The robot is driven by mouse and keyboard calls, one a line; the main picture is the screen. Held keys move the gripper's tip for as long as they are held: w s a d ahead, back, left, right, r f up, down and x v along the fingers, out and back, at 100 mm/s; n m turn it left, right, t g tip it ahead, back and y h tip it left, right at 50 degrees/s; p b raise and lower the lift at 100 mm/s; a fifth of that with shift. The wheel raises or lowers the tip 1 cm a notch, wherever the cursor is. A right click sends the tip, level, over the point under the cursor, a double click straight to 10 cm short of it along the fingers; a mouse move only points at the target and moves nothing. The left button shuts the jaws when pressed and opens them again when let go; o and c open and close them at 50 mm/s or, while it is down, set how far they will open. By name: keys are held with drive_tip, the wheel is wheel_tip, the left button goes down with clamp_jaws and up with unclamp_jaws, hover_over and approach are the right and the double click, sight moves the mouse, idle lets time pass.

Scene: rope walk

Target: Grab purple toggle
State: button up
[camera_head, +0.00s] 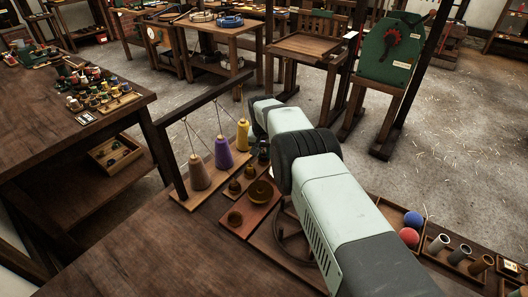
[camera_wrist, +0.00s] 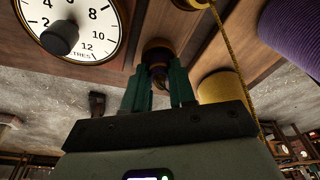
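The purple toggle (camera_head: 223,153) is a tapered purple piece hanging on cords from a dark rail, between a tan one (camera_head: 199,172) and a yellow one (camera_head: 242,134). In the wrist view, its ribbed purple side (camera_wrist: 293,28) fills the upper right corner. My gripper (camera_wrist: 160,74) has two green fingers standing apart. A dark rounded object (camera_wrist: 157,52) shows beyond and between the fingertips; I cannot tell if they touch it. The purple toggle is outside the fingers, to their right. In the head view my arm hides the fingers.
A yellow piece (camera_wrist: 223,88) and a cord (camera_wrist: 244,60) are right of the fingers, and a numbered dial (camera_wrist: 70,28) is left. Small dark weights (camera_head: 234,187) and a brass bowl (camera_head: 261,192) stand beside the toggles. Red (camera_head: 409,237) and blue (camera_head: 413,219) balls lie right of my arm.

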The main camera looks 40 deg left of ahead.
drive_tip(key=shift+c, duration=1.1)
drive_tip(key=shift+r, duration=4)
